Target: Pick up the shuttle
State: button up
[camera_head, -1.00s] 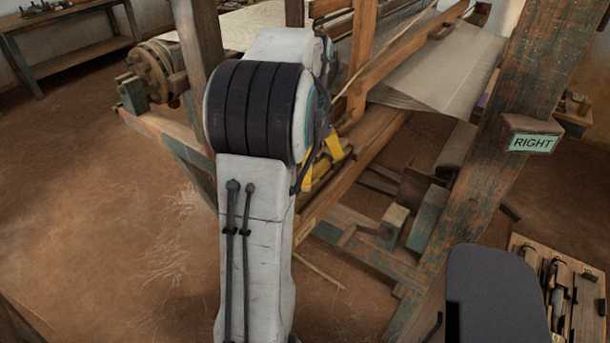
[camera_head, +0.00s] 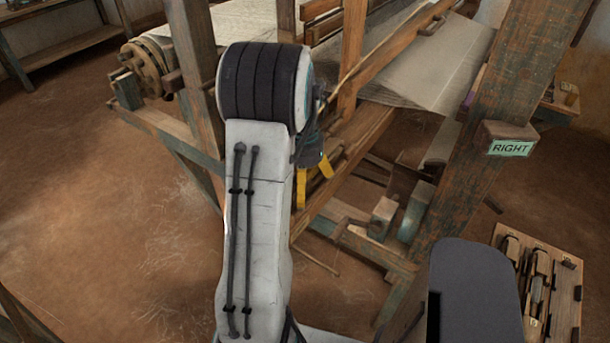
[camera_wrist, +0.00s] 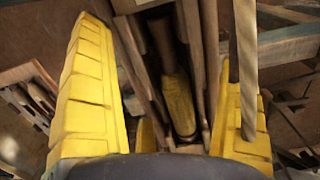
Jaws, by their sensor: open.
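A long, narrow yellow-brown piece, which looks like the shuttle (camera_wrist: 178,105), lies in a narrow wooden trough (camera_wrist: 212,60) in the wrist view. My gripper (camera_head: 314,179) is open, its yellow fingers pointing down by the loom's right side in the head view. In the wrist view the fingers stand on either side of the trough, with the shuttle between them in the picture. I cannot tell how far above it they are. My gripper's dark body hides the near end of the trough. The shuttle cannot be made out in the head view.
The loom's thick post (camera_head: 505,95) with a green RIGHT sign (camera_head: 511,148) stands right of my gripper. Pale cloth (camera_head: 432,75) stretches behind. A wooden board (camera_head: 571,285) holding several tools lies at lower right. The floor at left is clear.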

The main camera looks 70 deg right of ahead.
jog(key=c, duration=1.3)
jog(key=shift+r, duration=0.75)
notch_tip(320, 180, up, 2)
jog(key=b, duration=0.3)
jog(key=shift+d+r, duration=0.15)
jog(key=shift+c, duration=0.4)
jog(key=s+d+r+b, duration=0.2)
jog(key=s+d+r, duration=0.2)
jog(key=d, duration=0.3)
jog(key=shift+s+d+r+b, duration=0.15)
jog(key=shift+s+r+b, duration=0.15)
jog(key=shift+r, duration=0.45)
jog(key=shift+s+d+r+p, duration=0.3)
jog(key=shift+s+d+r, duration=0.1)
jog(key=shift+d, duration=0.2)
jog(key=shift+s+d+r+p, duration=0.3)
jog(key=shift+d+r, duration=0.1)
jog(key=shift+d, duration=0.15)
